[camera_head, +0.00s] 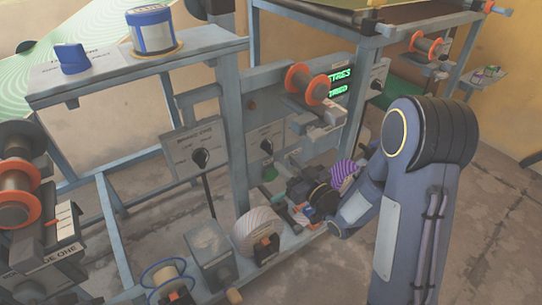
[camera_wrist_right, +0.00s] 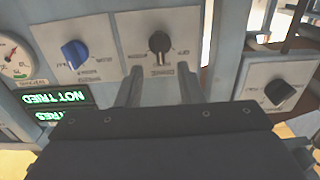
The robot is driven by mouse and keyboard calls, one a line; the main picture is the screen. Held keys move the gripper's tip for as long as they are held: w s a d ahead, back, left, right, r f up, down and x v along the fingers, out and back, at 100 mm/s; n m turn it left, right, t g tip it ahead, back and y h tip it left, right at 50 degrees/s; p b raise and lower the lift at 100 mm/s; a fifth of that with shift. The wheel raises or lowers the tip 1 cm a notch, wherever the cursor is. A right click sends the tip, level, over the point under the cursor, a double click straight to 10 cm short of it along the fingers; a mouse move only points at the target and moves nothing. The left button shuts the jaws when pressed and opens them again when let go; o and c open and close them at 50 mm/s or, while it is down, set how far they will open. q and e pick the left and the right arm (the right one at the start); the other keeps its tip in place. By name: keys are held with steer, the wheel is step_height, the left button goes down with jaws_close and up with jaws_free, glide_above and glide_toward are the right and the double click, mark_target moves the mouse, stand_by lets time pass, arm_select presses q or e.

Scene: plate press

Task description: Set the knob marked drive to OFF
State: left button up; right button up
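My left gripper is not in view.
A blue knob (camera_wrist_right: 75,54) and another black knob (camera_wrist_right: 279,91) flank the middle one. A lit green display (camera_wrist_right: 55,98) and a dial (camera_wrist_right: 15,57) are at left. In the head view, spools (camera_head: 306,82), a striped roll (camera_head: 258,230) and frame posts (camera_head: 232,140) crowd the space.

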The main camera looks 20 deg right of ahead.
mark_target(272, 149)
steer(key=x, duration=0.6)
steer(key=shift+w+a+r, duration=0.1)
steer(key=shift+w, duration=0.25)
jaws_close()
